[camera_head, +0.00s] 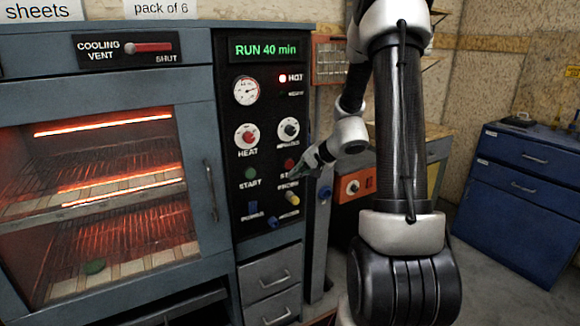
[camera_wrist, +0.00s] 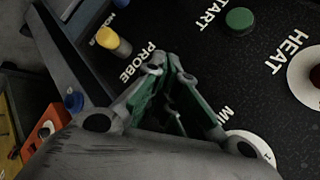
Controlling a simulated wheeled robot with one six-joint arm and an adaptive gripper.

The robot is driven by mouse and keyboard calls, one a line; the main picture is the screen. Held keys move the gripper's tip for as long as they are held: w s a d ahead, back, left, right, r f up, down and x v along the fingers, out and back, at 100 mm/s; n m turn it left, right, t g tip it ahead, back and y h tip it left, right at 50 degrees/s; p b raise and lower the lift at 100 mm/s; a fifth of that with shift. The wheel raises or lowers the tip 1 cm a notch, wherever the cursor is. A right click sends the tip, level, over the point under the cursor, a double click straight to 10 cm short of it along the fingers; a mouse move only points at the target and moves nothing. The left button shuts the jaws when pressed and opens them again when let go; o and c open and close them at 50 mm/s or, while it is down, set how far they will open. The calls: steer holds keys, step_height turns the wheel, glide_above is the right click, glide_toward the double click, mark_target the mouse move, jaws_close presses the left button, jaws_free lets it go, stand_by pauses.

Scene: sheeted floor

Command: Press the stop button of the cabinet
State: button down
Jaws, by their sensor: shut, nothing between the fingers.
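The cabinet (camera_head: 215,135) stands at the left with a black control panel (camera_head: 262,110). The red stop button (camera_head: 290,163) is on the panel, right of the green start button (camera_head: 250,173); its label is partly covered by my gripper. My gripper (camera_head: 301,172) is shut and empty, its tips in front of the panel just below and right of the red button. I cannot tell whether they touch the panel. In the wrist view the green-padded fingers (camera_wrist: 172,68) point at the panel between the PROBE and START labels, and the red button is hidden.
Around the fingers are a yellow probe knob (camera_head: 292,198), blue switches (camera_head: 254,208), the heat dial (camera_head: 246,136) and another dial (camera_head: 288,129). The display reads RUN 40 min and a red HOT lamp is lit. A blue drawer unit (camera_head: 520,205) stands at right.

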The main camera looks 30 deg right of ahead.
steer(key=shift+w, duration=0.8)
stand_by(0.9)
steer(key=shift+w+a, duration=0.1)
steer(key=shift+w, duration=0.3)
steer(key=shift+w, duration=0.4)
stand_by(0.4)
steer(key=shift+s, duration=0.85)
steer(key=shift+s, duration=2.5)
